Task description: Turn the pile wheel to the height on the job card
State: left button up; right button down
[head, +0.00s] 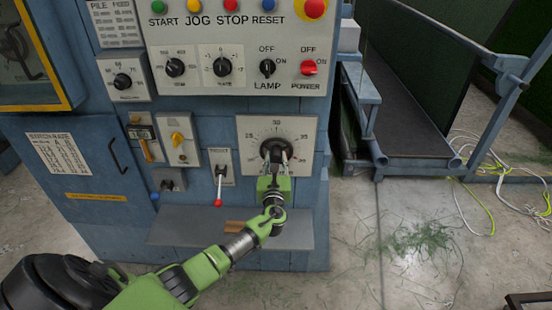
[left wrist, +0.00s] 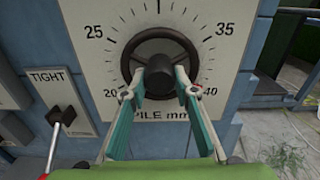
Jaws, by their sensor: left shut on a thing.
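The pile wheel (head: 272,143) is a black round handwheel on a pale square dial plate marked in pile mm. It shows larger in the left wrist view (left wrist: 134,47), where the printed 20, 25, 35 and 40 are readable around it. My left gripper (head: 276,156) is shut on the wheel at its hub; in the left wrist view its two fingers (left wrist: 161,82) reach in from below, one on each side. The fingers hide the wheel's lower part. I cannot make out which value the wheel is set to. My right gripper is not in view.
A printed sheet (head: 58,153) hangs on the cabinet door, too small to read. A lever with a red knob (head: 218,202) stands left of the dial, beside a TIGHT label in the left wrist view. A grey ledge (head: 185,238) juts out below. Cables (head: 480,190) lie on the right floor.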

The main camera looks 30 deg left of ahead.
pick_arm(q)
jog(key=shift+w+a+r, duration=0.1)
jog(key=shift+r, duration=0.15)
jog(key=o, duration=1.1)
jog(key=shift+f, duration=0.2)
jog(key=v, duration=1.2)
